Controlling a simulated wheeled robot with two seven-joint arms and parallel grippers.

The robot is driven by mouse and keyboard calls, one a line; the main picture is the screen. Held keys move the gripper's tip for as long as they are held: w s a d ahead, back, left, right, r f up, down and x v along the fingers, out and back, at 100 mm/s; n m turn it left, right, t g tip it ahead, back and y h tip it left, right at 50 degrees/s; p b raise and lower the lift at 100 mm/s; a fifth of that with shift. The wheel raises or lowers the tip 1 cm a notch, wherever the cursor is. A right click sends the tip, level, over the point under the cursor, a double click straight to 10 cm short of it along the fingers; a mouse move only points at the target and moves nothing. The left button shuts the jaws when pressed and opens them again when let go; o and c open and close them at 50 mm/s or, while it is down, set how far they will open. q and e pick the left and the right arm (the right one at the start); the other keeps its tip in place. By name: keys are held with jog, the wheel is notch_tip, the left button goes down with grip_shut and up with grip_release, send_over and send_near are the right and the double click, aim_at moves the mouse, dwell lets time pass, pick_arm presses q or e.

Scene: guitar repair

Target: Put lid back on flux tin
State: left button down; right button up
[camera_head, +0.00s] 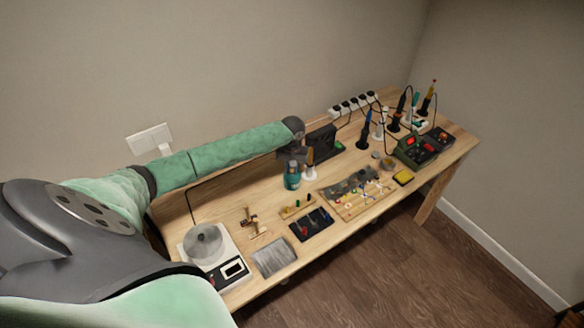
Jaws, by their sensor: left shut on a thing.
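My left gripper (301,156) is at the back middle of the bench, pointing down beside a black box. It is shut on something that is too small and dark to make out. A small round tin-like thing (388,164) lies on the right half of the bench, and a smaller round disc (376,154) lies just behind it. Either may be the flux tin or its lid; I cannot tell which. Both are well to the right of my left gripper and apart from it. My right gripper is out of view.
The wooden bench (174,212) stands along the wall. A teal bottle (292,176) and a white-based holder (310,171) stand close to my left gripper. The black box (322,142) is just behind. Tool mats lie in front, a scale (203,245) at left, soldering gear (416,148) at right.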

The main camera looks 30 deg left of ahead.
pick_arm(q)
jog(key=shift+p, duration=0.5)
dwell(0.8)
jog(key=c, duration=0.8)
grip_release()
jog(key=shift+o, duration=0.2)
jog(key=shift+r, duration=0.1)
jog(key=shift+r+p, duration=1.15)
jog(key=shift+p, duration=0.15)
jog(key=shift+r, duration=2.25)
jog(key=shift+c, duration=0.5)
